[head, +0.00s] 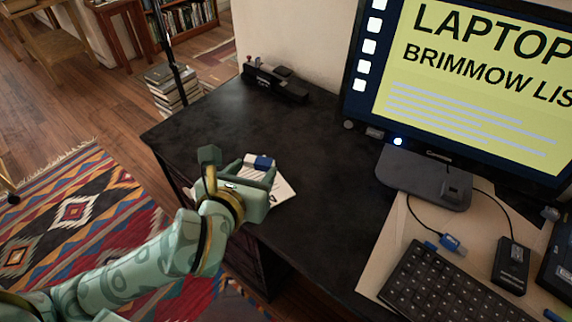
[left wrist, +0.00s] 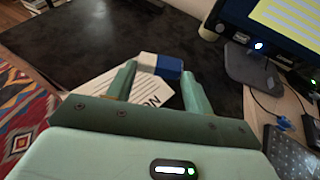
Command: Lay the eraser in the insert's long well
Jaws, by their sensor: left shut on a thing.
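The eraser, a small block with a blue end and a white end, is between the fingertips of my left gripper (head: 257,169). Its blue end (head: 263,161) shows in the head view, and both ends show in the left wrist view (left wrist: 167,66). The gripper is shut on it, above a printed white card (head: 283,192) near the desk's front left edge. How high the eraser is above the card is hard to tell. A long black holder (head: 275,84) lies at the desk's back left; I cannot tell whether it is the insert, and no well shows clearly. My right gripper is not in view.
The black desk top (head: 300,130) is clear between the card and the black holder. A monitor (head: 470,90) on its stand (head: 424,180), a keyboard (head: 440,290), a cable and a small black device (head: 511,262) fill the right side.

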